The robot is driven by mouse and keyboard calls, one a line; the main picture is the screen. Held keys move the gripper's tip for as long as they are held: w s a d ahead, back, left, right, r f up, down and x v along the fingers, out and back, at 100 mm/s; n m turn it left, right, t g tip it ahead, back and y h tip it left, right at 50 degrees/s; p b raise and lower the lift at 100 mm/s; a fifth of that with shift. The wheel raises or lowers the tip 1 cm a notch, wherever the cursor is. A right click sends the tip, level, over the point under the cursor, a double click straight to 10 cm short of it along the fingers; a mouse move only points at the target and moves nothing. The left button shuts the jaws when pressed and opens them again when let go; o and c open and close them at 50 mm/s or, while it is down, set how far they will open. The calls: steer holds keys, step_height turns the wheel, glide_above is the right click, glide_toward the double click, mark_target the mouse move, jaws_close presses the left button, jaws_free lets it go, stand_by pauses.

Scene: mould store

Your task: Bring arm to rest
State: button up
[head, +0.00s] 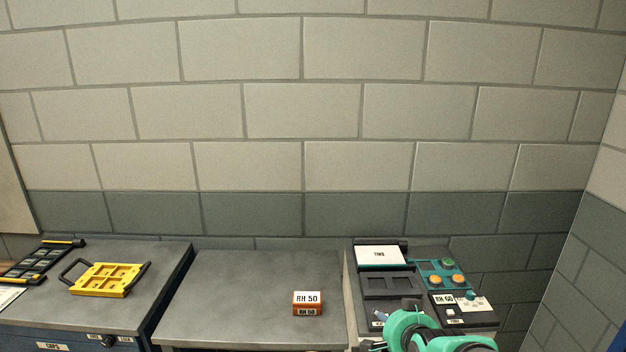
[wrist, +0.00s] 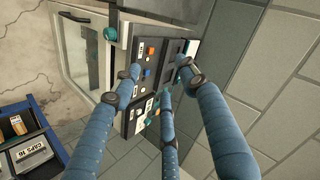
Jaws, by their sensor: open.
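My gripper (wrist: 158,82) shows in the wrist view with its blue-sleeved fingers spread apart. Nothing is seen between them. The fingers reach across the picture in front of a dark control unit with coloured buttons (wrist: 150,72). In the head view a teal part of my arm (head: 412,326) stands at the bottom right, in front of the machine's lower edge.
The teal and black machine (head: 458,317) stands at right, near my arm. An orange and white RH 50 box (head: 308,310) sits on the grey middle table (head: 225,300), otherwise clear. A yellow tray (head: 85,290) and black rack (head: 36,264) lie left. A blue bin (wrist: 50,133) shows low left.

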steer(key=s+r+n+g, duration=0.1)
steer(key=s+r, duration=0.3)
steer(key=s, duration=0.4)
steer(key=s+d+r+n+g, duration=0.1)
steer(key=s+r+n+g, duration=0.1)
steer(key=s, duration=0.6)
steer(key=s+d+r+n+g, duration=0.1)
steer(key=s+r+n+g, duration=0.1)
steer(key=s+r, duration=0.4)
steer(key=s+n, duration=0.1)
steer(key=s, duration=0.1)
steer(key=shift+s+d+r+n, duration=0.15)
steer(key=shift+s+d+n, duration=0.1)
steer(key=shift+s+n, duration=0.15)
